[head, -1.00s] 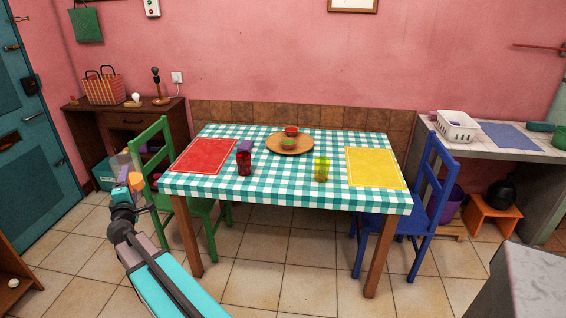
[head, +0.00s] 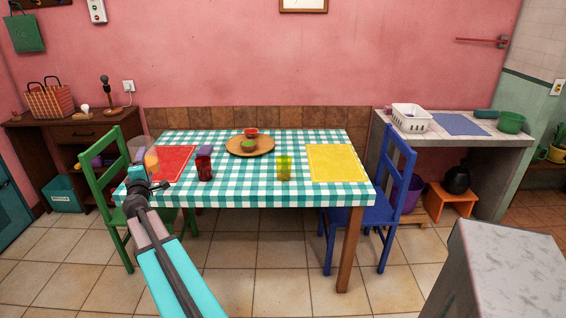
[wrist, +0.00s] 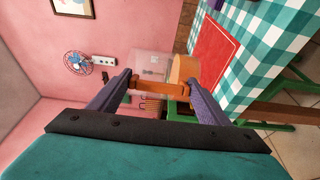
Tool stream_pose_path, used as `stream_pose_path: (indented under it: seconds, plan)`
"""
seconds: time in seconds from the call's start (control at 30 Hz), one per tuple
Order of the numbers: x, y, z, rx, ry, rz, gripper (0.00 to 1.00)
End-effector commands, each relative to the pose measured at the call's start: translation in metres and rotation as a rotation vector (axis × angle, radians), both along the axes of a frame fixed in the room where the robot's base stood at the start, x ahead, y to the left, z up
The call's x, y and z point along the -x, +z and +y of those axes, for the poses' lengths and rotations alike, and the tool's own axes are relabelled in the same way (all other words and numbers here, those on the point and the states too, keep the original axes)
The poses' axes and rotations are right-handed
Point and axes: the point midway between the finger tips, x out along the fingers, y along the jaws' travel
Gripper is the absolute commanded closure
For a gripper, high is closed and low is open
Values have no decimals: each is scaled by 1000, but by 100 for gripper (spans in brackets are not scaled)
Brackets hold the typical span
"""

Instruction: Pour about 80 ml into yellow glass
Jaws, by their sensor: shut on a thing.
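The yellow glass (head: 283,168) stands upright on the checked tablecloth, left of the yellow mat. I cannot make out anything inside it. My gripper (head: 148,170) is shut on a clear container with orange parts (head: 151,160), off the left end of the table in the head view. In the wrist view the clear container (wrist: 150,66) sits between the fingers of my gripper (wrist: 162,88), with an orange band across it. The container is well to the left of the yellow glass and apart from it. Its fill level is unclear.
The table (head: 240,190) also holds a dark red glass (head: 204,170), a purple item behind it, a wooden board (head: 262,149) with small bowls, a red mat (head: 172,160) and a yellow mat (head: 336,163). Green (head: 96,190) and blue (head: 390,190) chairs flank it. A grey-topped block (head: 515,260) is front right.

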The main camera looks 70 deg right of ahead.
Motion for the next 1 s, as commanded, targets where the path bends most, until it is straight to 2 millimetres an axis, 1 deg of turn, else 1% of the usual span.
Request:
stream_pose_path:
  seconds: [0.03, 0.1, 0.4, 0.67, 1.0]
  plan:
    - [8, 1, -12, 2, -15, -2, 73]
    - [17, 2, -27, 2, -32, -2, 73]
    - [63, 8, -85, 5, -105, -4, 73]
    - [106, 12, -132, 7, -171, -5, 73]
    - [169, 12, -187, 9, -260, -5, 73]
